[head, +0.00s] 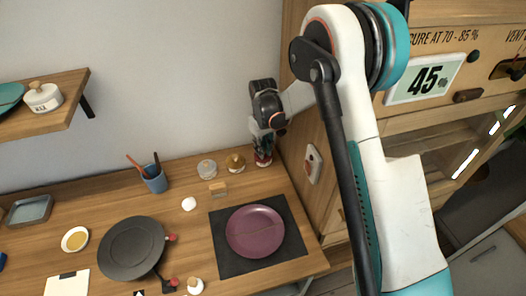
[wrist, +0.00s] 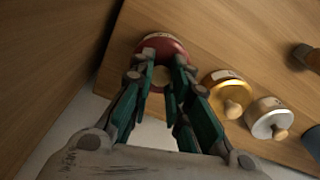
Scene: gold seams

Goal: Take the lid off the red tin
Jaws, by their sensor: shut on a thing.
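The red tin (head: 263,160) stands at the back right of the wooden table, beside the cabinet. It also shows in the wrist view (wrist: 157,42), where its round red top lies beyond my fingertips. My gripper (head: 262,146) is directly above the tin, pointing down. In the wrist view my gripper (wrist: 161,74) has its two green fingers on either side of the pale round knob (wrist: 161,77) of the lid, shut on it. The fingers hide part of the lid. I cannot tell whether the lid sits on the tin or is lifted slightly.
A gold tin (wrist: 228,92) and a white tin (wrist: 269,118), each with a wooden knob, stand close beside the red tin. The wooden cabinet (head: 305,130) rises just to its right. A purple plate (head: 255,231) on a dark mat (head: 222,262) lies nearer the front.

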